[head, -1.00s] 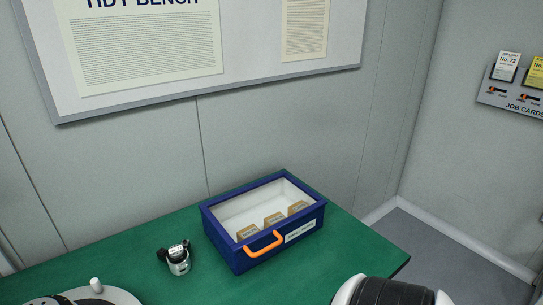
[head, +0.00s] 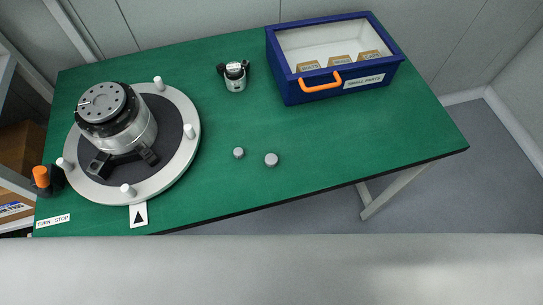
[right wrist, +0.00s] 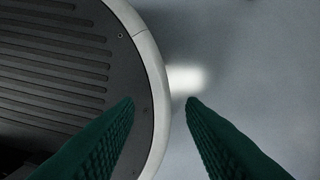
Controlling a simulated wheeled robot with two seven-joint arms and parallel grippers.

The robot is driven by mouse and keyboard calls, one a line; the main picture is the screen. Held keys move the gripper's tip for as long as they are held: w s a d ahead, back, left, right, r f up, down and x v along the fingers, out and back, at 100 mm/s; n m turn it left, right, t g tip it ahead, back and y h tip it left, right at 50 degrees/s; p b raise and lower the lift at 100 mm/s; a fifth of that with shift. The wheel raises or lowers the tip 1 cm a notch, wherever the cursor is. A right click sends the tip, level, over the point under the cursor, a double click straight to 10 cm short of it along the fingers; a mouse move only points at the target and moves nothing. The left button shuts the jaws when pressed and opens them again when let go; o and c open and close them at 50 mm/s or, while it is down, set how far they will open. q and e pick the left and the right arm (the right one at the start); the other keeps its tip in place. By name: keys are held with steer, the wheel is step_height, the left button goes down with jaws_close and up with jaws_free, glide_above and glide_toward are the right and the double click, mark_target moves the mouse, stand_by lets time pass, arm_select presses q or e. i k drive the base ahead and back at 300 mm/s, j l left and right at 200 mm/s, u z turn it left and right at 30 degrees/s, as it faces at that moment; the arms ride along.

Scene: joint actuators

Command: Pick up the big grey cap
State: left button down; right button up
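Two small grey round caps lie on the green bench in the head view. The bigger grey cap (head: 271,159) is nearer the front edge. The smaller cap (head: 238,153) lies just to its left, apart from it. Neither gripper shows in the head view. In the right wrist view, my right gripper (right wrist: 160,103) has its two green fingers apart with nothing between them. Below it are a dark ribbed surface with a pale rim and grey floor; no cap shows there. My left gripper is out of view.
A turntable (head: 183,170) with white pegs carries a metal actuator (head: 120,125) at left. A small actuator (head: 234,76) stands at the back. A blue small-parts box (head: 293,91) with an orange handle sits back right. The green bench top (head: 340,140) is clear right of the caps.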

mark_target(270, 161)
steer(key=u, duration=1.25)
steer(key=z, duration=1.25)
steer(key=u, duration=0.25)
steer(key=k+l+u, duration=0.15)
steer(key=u, duration=0.3)
steer(key=k+u, duration=0.25)
steer(key=u, duration=0.15)
steer(key=k+l+u, duration=0.1)
steer(key=u, duration=0.35)
steer(key=k+j, duration=0.1)
steer(key=k, duration=0.25)
